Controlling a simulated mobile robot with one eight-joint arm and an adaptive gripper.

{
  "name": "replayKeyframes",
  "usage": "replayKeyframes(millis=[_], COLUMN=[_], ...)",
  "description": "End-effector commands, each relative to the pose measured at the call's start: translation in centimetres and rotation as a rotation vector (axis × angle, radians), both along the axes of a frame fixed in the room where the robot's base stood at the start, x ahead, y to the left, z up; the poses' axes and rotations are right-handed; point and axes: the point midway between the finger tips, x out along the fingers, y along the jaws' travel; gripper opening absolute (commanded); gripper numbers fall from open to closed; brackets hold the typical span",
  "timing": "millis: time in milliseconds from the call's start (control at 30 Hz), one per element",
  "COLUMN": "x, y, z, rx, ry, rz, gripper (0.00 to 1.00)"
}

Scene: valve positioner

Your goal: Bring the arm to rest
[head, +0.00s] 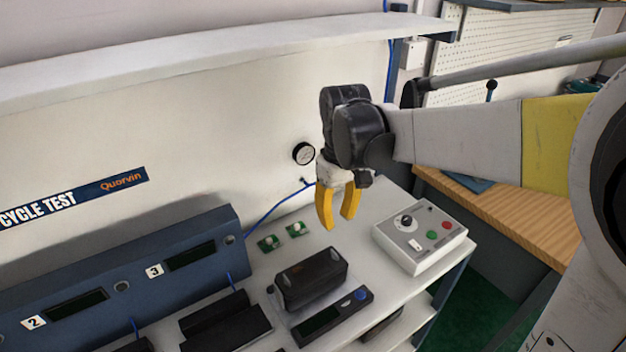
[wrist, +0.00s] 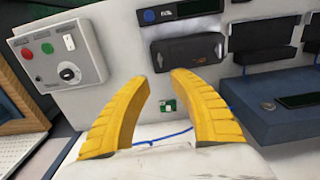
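My gripper (head: 337,205) hangs from my arm above the back right part of the white bench, with its two yellow fingers pointing down. The fingers are apart and nothing is between them. In the wrist view my gripper (wrist: 160,84) also shows open and empty. A black box-shaped device (head: 311,278) stands on the bench below and slightly left of the fingers, clear of them. It also shows in the wrist view (wrist: 187,52), beyond the fingertips.
A grey control box (head: 420,240) with a knob and red and green buttons stands right of my gripper. Small green boards (head: 268,243) lie near the back wall, below a round gauge (head: 303,153). A blue numbered panel (head: 130,285) is at left. A shelf (head: 220,50) runs above.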

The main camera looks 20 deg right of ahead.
Motion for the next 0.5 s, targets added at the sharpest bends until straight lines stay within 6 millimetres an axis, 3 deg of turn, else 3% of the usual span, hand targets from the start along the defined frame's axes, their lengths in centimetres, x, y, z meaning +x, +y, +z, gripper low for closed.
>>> replayKeyframes(millis=[233, 500], x=[-1.3, -7.3], y=[0.0, 0.0], z=[0.8, 2.9], rx=[0.0, 0.026], ry=[-0.047, -0.309], rz=[-0.025, -0.162], gripper=[0.27, 0.27])
